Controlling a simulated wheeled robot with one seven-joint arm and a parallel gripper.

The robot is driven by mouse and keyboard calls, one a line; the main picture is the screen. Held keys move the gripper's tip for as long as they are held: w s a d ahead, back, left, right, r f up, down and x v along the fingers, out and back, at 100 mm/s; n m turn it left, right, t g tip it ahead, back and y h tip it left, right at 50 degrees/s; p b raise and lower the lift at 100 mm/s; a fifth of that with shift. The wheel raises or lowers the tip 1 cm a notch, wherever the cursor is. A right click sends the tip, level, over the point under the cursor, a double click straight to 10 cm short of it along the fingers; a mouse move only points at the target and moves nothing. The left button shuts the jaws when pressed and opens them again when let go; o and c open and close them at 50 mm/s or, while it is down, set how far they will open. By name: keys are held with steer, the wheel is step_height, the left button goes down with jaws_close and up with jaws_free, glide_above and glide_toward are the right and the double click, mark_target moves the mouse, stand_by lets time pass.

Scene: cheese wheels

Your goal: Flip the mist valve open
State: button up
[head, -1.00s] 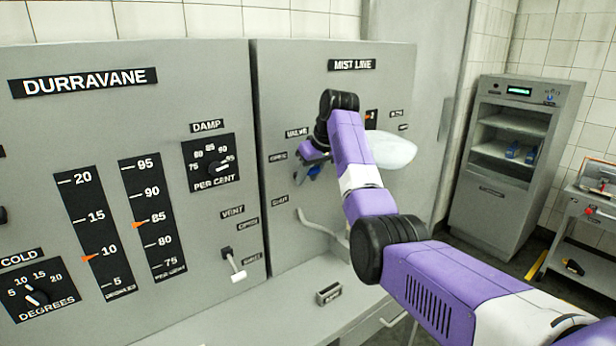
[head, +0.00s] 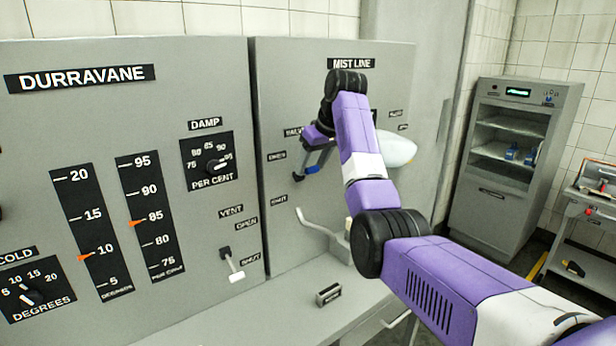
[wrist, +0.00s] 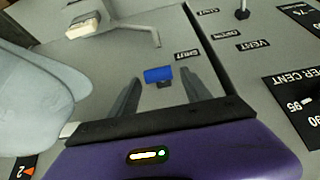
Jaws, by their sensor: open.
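In the wrist view the blue handle (wrist: 158,74) lies between my two dark fingers, with a gap on each side. My gripper (wrist: 161,70) is open, and the handle is not clamped. In the head view my gripper (head: 306,164) is at the valve, largely hidden by my purple wrist. The OPEN label beside the valve is above the SHUT label (head: 279,200). The valve's pivot and the lever's exact angle are hidden.
A pale rounded body (head: 396,150) sticks out of the panel right of my wrist; it is close in the wrist view (wrist: 35,95). A bent grey pipe (head: 318,225) lies below. The vent lever (head: 233,265) is on the left panel. A grey ledge runs underneath.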

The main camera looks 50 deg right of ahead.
steer(key=v, duration=0.3)
steer(key=shift+s+r+b, duration=0.1)
steer(key=shift+b, duration=0.2)
stand_by(0.3)
